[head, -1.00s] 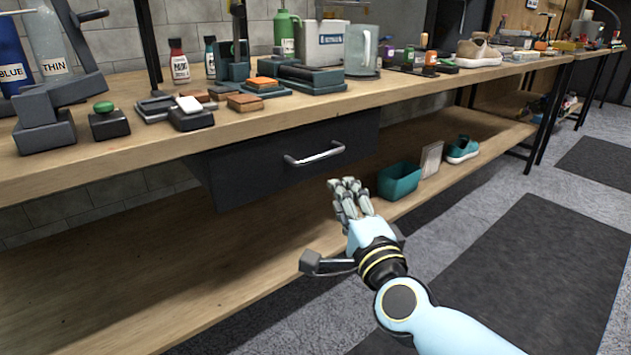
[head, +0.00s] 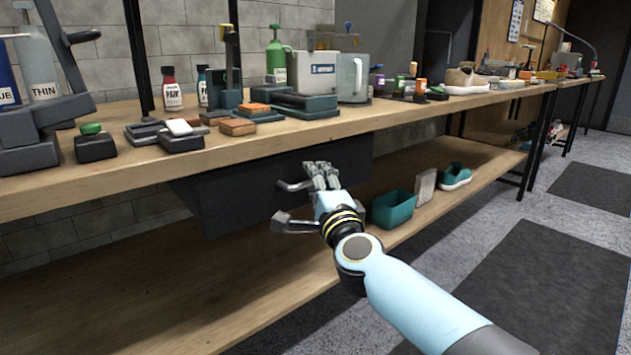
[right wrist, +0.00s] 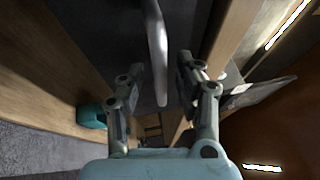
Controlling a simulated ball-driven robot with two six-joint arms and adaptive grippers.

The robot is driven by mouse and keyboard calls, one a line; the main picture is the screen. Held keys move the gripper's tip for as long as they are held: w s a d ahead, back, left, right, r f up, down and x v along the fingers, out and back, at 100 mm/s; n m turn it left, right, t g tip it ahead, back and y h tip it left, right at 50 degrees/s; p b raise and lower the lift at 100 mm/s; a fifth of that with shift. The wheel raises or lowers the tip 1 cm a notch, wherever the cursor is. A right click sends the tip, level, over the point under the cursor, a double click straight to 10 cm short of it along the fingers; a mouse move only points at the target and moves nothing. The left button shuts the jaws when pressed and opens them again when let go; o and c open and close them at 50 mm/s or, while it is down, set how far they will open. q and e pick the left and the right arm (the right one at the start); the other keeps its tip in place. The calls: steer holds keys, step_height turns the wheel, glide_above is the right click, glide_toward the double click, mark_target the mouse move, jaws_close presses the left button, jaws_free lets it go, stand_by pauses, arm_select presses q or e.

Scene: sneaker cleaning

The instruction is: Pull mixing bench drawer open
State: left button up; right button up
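The mixing bench drawer (head: 235,195) is a dark grey box hung under the bench top, its front flush and apparently shut. Its metal bar handle (head: 290,186) is partly hidden behind my right gripper (head: 321,172). In the right wrist view, the handle (right wrist: 157,45) runs between the two spread fingers of my right gripper (right wrist: 161,66), with gaps visible on both sides. The gripper is open and at the handle; whether any finger touches it, I cannot tell. My left gripper is not in view.
The wooden bench top (head: 350,118) carries bottles, brushes, blocks and trays. A lower shelf (head: 160,290) below holds a teal bin (head: 393,209) and a teal shoe (head: 455,176). Dark mats lie on the grey floor at right; the space before the drawer holds only my arm.

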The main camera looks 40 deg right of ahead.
jaws_close()
stand_by(0.6)
